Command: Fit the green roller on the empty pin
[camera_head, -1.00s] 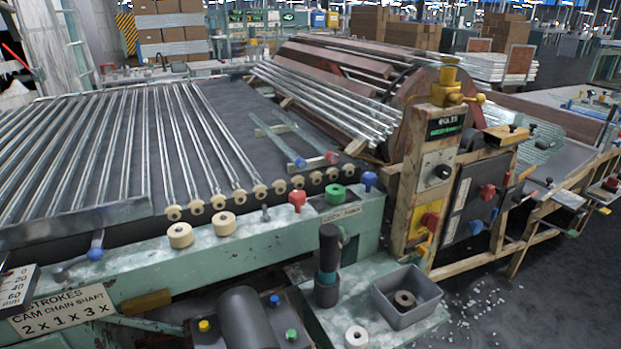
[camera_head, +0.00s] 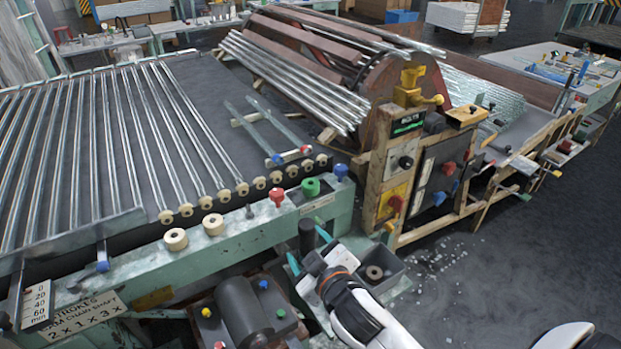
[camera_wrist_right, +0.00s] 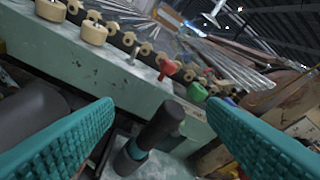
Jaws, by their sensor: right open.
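The green roller (camera_head: 311,187) sits on the pale green ledge (camera_head: 255,232), between a red knob (camera_head: 277,195) and a blue knob (camera_head: 341,170). The empty pin (camera_head: 249,210) is a short grey peg left of the red knob. It also shows in the right wrist view (camera_wrist_right: 135,52). Two cream rollers (camera_head: 175,239) (camera_head: 213,224) sit left of it. My right gripper (camera_head: 309,248) is open and empty, in front of the ledge, apart from the green roller. A dark upright post (camera_wrist_right: 155,135) appears between its teal fingers in the wrist view. My left gripper is out of view.
A grey bin (camera_head: 395,268) with a brown ring stands beside my right gripper, partly hidden by my arm. A dark grey cylinder (camera_head: 243,308) is at lower left. A control post (camera_head: 405,150) stands right of the ledge. The floor at right is fairly clear.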

